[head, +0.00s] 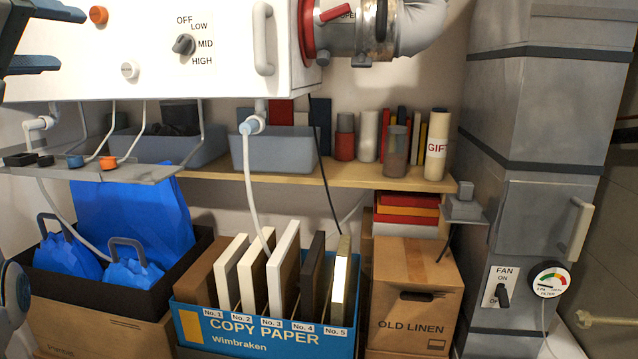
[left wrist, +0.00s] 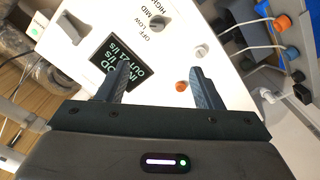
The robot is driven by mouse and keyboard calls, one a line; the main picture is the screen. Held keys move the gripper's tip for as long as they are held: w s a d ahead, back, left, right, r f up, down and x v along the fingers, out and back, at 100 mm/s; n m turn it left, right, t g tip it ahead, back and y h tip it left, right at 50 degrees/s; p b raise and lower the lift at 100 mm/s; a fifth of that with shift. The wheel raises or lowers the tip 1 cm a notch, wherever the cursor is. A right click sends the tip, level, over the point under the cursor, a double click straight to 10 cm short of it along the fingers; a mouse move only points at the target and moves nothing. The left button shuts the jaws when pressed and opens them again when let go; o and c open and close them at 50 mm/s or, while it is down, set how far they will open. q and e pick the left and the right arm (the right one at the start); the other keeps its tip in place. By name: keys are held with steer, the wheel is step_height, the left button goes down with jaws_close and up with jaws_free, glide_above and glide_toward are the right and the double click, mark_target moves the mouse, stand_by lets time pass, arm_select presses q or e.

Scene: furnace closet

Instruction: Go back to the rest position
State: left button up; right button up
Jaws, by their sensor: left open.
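My left gripper (head: 72,38) is at the upper left of the head view, in front of the white unit (head: 220,75). In the left wrist view the two dark fingers of my left gripper (left wrist: 160,75) stand apart with nothing between them. Past them is the white unit's panel, with a dark display (left wrist: 118,62), a dial (left wrist: 158,22) and an orange knob (left wrist: 181,86). The dial (head: 184,45) also shows in the head view, its pointer toward MID. My right gripper is in neither view.
A small shelf with hoses (head: 110,172) sits below the unit. A grey duct cabinet (head: 540,120) stands at right.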

arm_select(q)
steer(key=w+d+f+m+g, duration=0.15)
steer(key=w+f, duration=0.45)
steer(key=f, duration=0.6)
steer(key=w+d+f+m+g, duration=0.1)
steer(key=w+d+f+g, duration=0.3)
steer(key=f, duration=0.8)
step_height(320, 180, down, 22)
steer(key=s+d+m+g, duration=0.2)
steer(key=m, duration=0.1)
steer(key=s+d+f+m+g+y, duration=0.1)
steer(key=s+f, duration=0.4)
steer(key=f, duration=0.3)
steer(key=s+f+g, duration=0.2)
steer(key=s+f, duration=0.2)
steer(key=f, duration=0.4)
steer(key=s+d+f+m+g+y, duration=0.1)
steer(key=s+f+g, duration=0.1)
steer(key=s+f, duration=0.6)
steer(key=s+f+m+g, duration=0.2)
steer(key=s+f, duration=0.2)
steer(key=s, duration=0.8)
step_height(320, 180, down, 31)
steer(key=a+g, duration=0.1)
steer(key=a, duration=0.2)
steer(key=s+f+n+g, duration=0.1)
steer(key=s+f, duration=1.6)
steer(key=f, duration=0.1)
steer(key=shift+a, duration=0.35)
